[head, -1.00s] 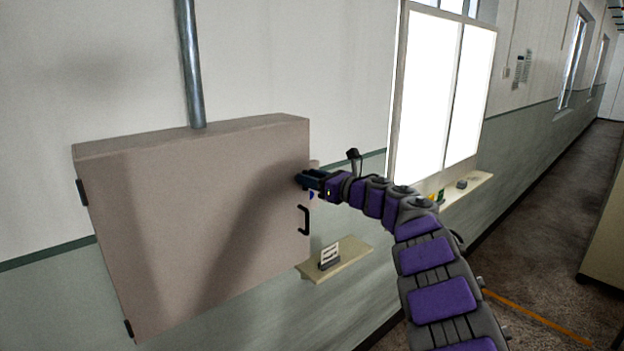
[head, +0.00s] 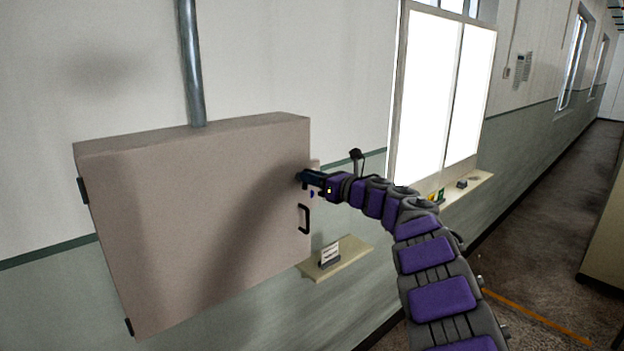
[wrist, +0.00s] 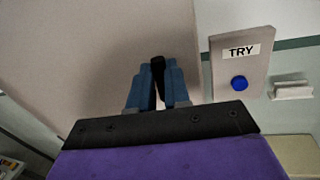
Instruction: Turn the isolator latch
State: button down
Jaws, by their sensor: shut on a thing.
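The isolator box (head: 190,235) is a large closed beige cabinet on the wall, with a black D-shaped handle (head: 304,219) near its right edge. My gripper (head: 304,178) is at the upper right of its door. In the wrist view my gripper (wrist: 157,82) has its blue fingers shut on the latch (wrist: 158,66), a small dark piece between the fingertips against the door. The fingers hide most of the latch, so its full shape and angle are hard to tell. In the head view the arm and fingers cover it.
A plate labelled TRY (wrist: 240,70) with a blue button (wrist: 239,83) sits just right of the door. A small shelf (head: 340,260) with a card (head: 330,254) is below right. A metal pipe (head: 190,65) rises from the box.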

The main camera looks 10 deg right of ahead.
jog(key=shift+w+d+f+m+t+h+p, duration=0.15)
jog(key=shift+f+m+t+h+p, duration=0.35)
jog(key=shift+m, duration=2.65)
jog(key=shift+d+f+m+t+h+p, duration=0.2)
jog(key=shift+m+t, duration=0.5)
jog(key=shift+m, duration=2.5)
jog(key=shift+w+d+f+m+t+h+p, duration=0.15)
jog(key=shift+m+t+h+p, duration=0.3)
jog(key=shift+m, duration=2.7)
jog(key=shift+s+a, duration=0.1)
jog(key=shift+f, duration=0.1)
jog(key=c, duration=1.2)
grip_release()
jog(key=shift+w+f, duration=0.1)
jog(key=shift+w, duration=0.1)
jog(key=shift+o, duration=0.5)
jog(key=shift+s, duration=0.15)
jog(key=v, duration=1.7)
jog(key=shift+d+f, duration=0.25)
jog(key=shift+f, duration=0.15)
